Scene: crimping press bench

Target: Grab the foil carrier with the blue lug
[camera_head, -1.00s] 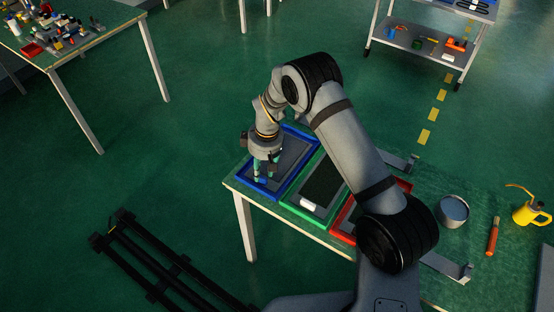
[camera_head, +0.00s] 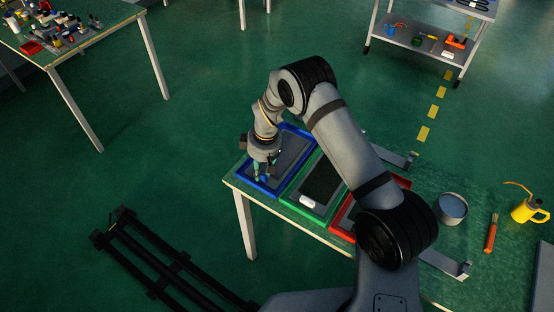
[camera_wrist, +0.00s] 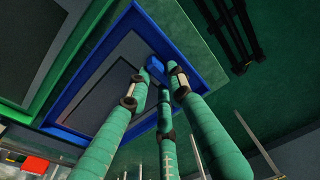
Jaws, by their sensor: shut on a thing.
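The foil carrier (camera_head: 291,152) is a flat grey panel lying inside a blue-rimmed tray (camera_head: 304,132) at the left end of the bench. Its blue lug (camera_head: 263,179) is at the near end of the panel. My gripper (camera_head: 260,176) points down there, with its green fingers shut on the lug. In the wrist view the fingers of my gripper (camera_wrist: 160,84) come together around the blue lug (camera_wrist: 155,66), which they partly hide. The grey panel (camera_wrist: 108,75) extends to the left inside the blue rim (camera_wrist: 190,45).
A green-rimmed tray (camera_head: 289,202) with a dark panel and a white lug (camera_head: 307,201) is beside it, then a red-rimmed tray (camera_head: 337,232) partly behind my arm. A metal cup (camera_head: 453,208), an orange-handled tool (camera_head: 491,235) and a yellow oil can (camera_head: 530,211) stand farther right.

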